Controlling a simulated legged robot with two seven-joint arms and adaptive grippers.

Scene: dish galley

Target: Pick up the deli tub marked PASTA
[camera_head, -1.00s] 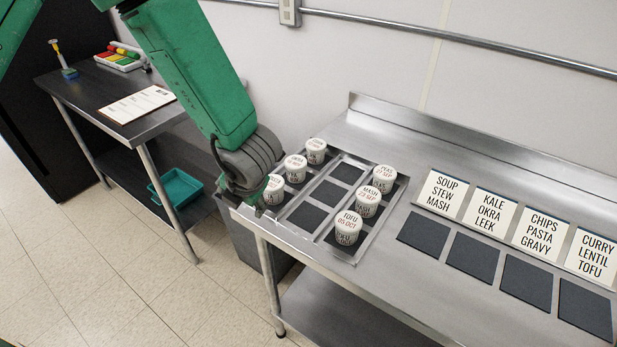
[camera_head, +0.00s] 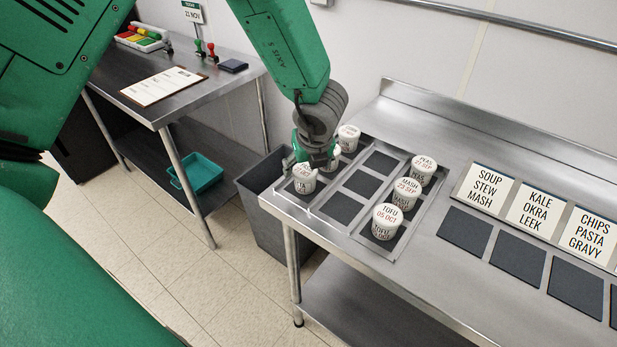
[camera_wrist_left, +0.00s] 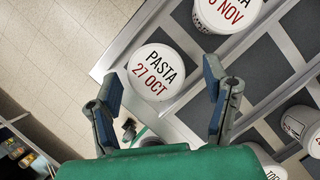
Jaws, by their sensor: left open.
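The deli tub marked PASTA, white with a round lid reading PASTA 27 OCT, fills the middle of the left wrist view (camera_wrist_left: 156,72). In the head view the tub (camera_head: 304,182) stands in the front-left pocket of the rack, its lid partly hidden by my gripper. My left gripper (camera_head: 317,160) is over the rack at this tub. In the left wrist view the open fingers (camera_wrist_left: 161,88) are on either side of the lid's near part, with gaps visible. Whether they reach down beside the tub wall, I cannot tell. My right gripper is not in view.
Another tub (camera_wrist_left: 226,12) stands close behind. The TOFU (camera_head: 385,222), MASH (camera_head: 407,192) and PEAS (camera_head: 423,170) tubs fill the rack's right column; its middle column is empty. A grey bin (camera_head: 262,205) stands left of the steel table. Dark mats (camera_head: 465,228) on the right are bare.

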